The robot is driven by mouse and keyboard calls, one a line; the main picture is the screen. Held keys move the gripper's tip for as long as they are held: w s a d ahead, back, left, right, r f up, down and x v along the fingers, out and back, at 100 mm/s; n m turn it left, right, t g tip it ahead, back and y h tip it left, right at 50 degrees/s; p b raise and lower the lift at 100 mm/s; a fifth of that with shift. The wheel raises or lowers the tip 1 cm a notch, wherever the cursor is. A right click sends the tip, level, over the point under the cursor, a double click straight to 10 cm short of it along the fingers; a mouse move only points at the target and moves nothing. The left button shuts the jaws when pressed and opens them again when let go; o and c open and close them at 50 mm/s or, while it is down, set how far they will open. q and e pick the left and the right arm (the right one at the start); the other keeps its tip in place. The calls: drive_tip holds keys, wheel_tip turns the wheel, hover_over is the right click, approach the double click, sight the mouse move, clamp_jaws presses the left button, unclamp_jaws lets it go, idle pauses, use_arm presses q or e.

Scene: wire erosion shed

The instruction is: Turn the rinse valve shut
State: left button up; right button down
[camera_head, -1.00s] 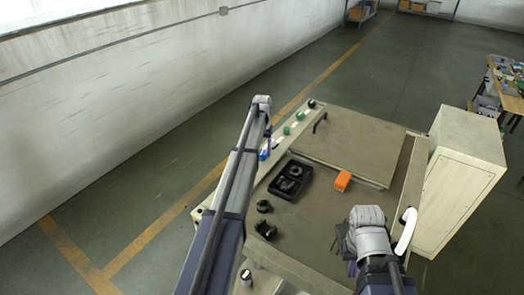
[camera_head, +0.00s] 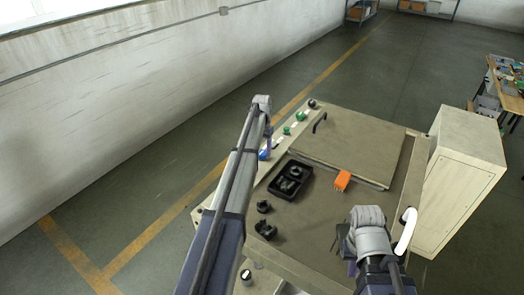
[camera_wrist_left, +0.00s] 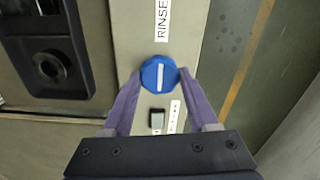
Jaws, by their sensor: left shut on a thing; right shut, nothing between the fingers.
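The rinse valve is a round blue knob with a white line across its face (camera_wrist_left: 159,74). In the left wrist view it sits on a pale panel strip below the label "RINSE" (camera_wrist_left: 162,20), and its white line runs along the strip. My left gripper (camera_wrist_left: 157,82) is shut on the knob, with a purple finger on each side. In the head view the blue knob (camera_head: 264,154) shows only in part beside my left arm at the machine's left edge. My right gripper (camera_head: 348,245) is shut and empty over the near right part of the machine top; its fingers are mostly hidden.
Green knobs (camera_head: 301,116) stand farther along the strip. A small dark button (camera_wrist_left: 156,120) sits beside the blue knob.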

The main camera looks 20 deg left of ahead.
sight(262, 152)
use_arm(q)
drive_tip(key=o, duration=1.4)
drive_tip(key=shift+c, duration=0.2)
use_arm(e)
drive_tip(key=shift+r, duration=0.1)
use_arm(q)
wheel_tip(262, 152, up, 8)
drive_tip(key=p, duration=0.8)
drive_tip(key=shift+f, duration=0.1)
use_arm(e)
wheel_tip(262, 152, up, 8)
drive_tip(key=shift+f, duration=0.2)
